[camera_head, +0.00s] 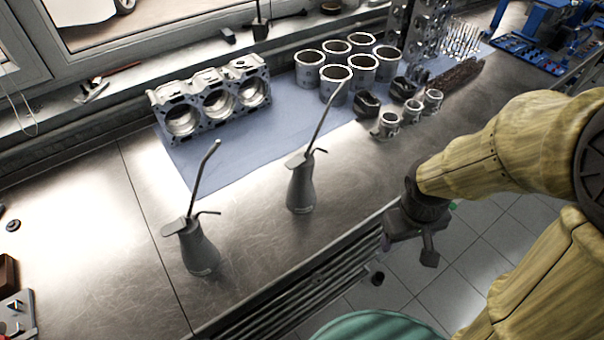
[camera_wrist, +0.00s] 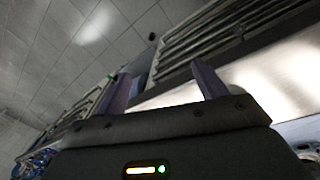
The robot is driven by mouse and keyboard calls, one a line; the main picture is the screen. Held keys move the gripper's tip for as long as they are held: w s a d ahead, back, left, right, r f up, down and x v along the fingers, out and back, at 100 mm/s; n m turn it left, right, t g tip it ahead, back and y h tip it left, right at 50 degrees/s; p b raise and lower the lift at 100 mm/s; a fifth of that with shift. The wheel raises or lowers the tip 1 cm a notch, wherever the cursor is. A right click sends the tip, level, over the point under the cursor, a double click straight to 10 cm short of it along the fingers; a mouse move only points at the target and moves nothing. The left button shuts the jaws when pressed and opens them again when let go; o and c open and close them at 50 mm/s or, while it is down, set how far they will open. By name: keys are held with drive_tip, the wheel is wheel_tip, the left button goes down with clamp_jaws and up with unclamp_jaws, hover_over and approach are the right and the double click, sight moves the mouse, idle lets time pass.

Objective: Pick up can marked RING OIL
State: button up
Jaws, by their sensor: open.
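Two grey oil cans with long thin spouts stand upright on the metal workbench in the head view. The left oil can (camera_head: 197,250) is nearer the bench's front. The right oil can (camera_head: 300,188) stands farther back and to the right. Each has a small pale label low on its body, too small to read, so I cannot tell which is marked RING OIL. My gripper (camera_head: 405,243) is in front of the bench edge, right of both cans and apart from them. In the wrist view my gripper (camera_wrist: 163,85) has its two fingers spread with nothing between them.
The workbench (camera_head: 110,235) has bare metal around the cans. A blue mat (camera_head: 230,157) behind them bears an engine block (camera_head: 212,98), several cylinder liners (camera_head: 335,82) and pistons (camera_head: 388,124). A teal round object (camera_head: 375,328) is on the floor side.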

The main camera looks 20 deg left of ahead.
drive_tip(key=a+n+h, duration=0.4)
drive_tip(key=a+n, duration=0.2)
drive_tip(key=n, duration=0.4)
drive_tip(key=n+t+y, duration=0.2)
drive_tip(key=n+t, duration=1)
drive_tip(key=n, duration=0.6)
approach(298, 178)
drive_tip(key=v, duration=0.2)
drive_tip(key=shift+s+d+r, duration=0.15)
drive_tip(key=shift+s, duration=0.25)
drive_tip(key=shift+w, duration=0.1)
drive_tip(key=p+x, duration=0.2)
drive_tip(key=x, duration=0.9)
drive_tip(key=shift+w, duration=0.35)
drive_tip(key=shift+w+f, duration=0.1)
drive_tip(key=shift+f, duration=0.15)
